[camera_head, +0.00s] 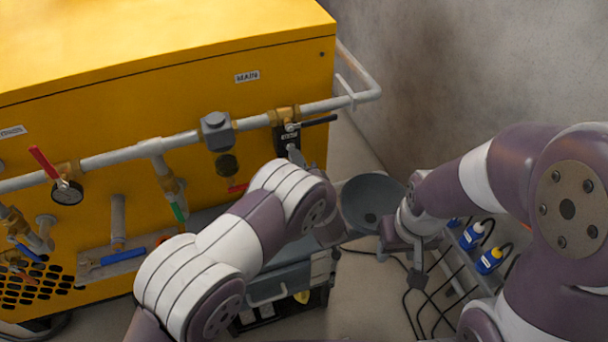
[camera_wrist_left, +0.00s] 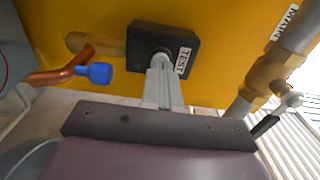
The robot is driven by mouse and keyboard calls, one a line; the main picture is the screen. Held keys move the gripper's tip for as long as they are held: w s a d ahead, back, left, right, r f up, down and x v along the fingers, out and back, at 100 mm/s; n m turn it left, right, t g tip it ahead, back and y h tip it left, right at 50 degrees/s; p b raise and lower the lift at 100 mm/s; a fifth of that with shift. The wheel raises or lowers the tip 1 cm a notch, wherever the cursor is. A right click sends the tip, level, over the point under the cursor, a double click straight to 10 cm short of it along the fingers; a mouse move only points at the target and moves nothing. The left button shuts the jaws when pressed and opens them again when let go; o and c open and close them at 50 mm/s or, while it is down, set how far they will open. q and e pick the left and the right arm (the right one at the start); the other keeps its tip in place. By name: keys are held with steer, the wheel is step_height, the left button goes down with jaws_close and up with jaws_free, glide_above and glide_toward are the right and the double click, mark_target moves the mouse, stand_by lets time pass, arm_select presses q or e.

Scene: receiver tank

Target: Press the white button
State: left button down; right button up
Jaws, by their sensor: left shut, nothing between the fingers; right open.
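A black box (camera_wrist_left: 183,47) with a "TEST" label is mounted on the yellow tank side in the left wrist view. It also shows in the head view (camera_head: 284,138), below the right end of the pipe. My left gripper (camera_wrist_left: 160,62) is shut and empty, its fingertips at the front of this box. It also shows in the head view (camera_head: 293,148). The fingertips cover the middle of the box face, so the white button is hidden and I cannot tell whether they touch it. My right gripper (camera_head: 404,261) is open and empty, low at the right.
A grey pipe (camera_head: 255,121) with valves and a black-handled lever (camera_head: 318,120) runs along the yellow tank (camera_head: 120,120), close to the box. A copper pipe with a blue cap (camera_wrist_left: 96,73) is left of the box.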

arm_select(q)
steer(key=shift+w+a, duration=0.15)
steer(key=shift+w, duration=0.35)
arm_select(e)
steer(key=shift+f, duration=0.1)
